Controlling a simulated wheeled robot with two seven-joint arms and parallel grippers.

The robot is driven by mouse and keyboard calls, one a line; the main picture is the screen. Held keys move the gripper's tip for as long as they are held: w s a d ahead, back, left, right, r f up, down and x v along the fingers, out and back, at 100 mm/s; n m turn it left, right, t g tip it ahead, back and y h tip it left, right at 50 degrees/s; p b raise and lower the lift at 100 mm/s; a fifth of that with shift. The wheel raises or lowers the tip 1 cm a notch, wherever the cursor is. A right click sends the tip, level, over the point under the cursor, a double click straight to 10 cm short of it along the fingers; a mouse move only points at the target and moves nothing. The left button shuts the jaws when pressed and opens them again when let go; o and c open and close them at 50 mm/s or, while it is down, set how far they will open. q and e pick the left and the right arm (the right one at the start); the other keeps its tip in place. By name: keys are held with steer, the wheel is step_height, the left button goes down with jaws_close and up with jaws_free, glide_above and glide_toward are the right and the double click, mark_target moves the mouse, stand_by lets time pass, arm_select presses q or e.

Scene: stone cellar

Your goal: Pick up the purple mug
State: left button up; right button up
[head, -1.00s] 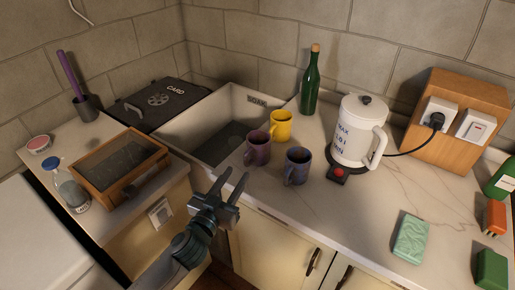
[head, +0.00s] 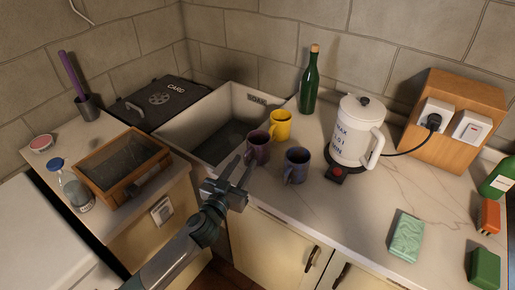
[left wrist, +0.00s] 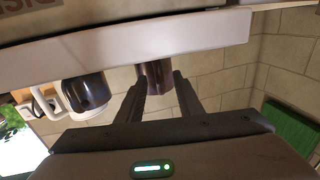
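The purple mug (head: 259,149) stands upright on the worktop beside the sink, in front of the yellow mug (head: 280,125) and left of the dark blue mug (head: 296,165). My left gripper (head: 243,163) is open, its fingers pointing at the purple mug from the front left. In the left wrist view, which looks upside down, the purple mug (left wrist: 157,74) shows between and beyond the two open fingertips (left wrist: 160,80). I cannot tell whether the fingers reach around it. The dark blue mug (left wrist: 87,92) shows to the left there. My right gripper is not in view.
A white kettle (head: 354,130) and a green bottle (head: 310,80) stand behind the mugs. The sink (head: 241,97) lies to their left. A green sponge (head: 406,236) lies at the right front. The worktop between sponge and mugs is clear.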

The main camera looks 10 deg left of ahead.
arm_select(q)
steer(key=shift+c, duration=0.6)
jaws_close()
steer(key=shift+r, duration=0.1)
step_height(320, 180, up, 10)
stand_by(0.4)
stand_by(0.4)
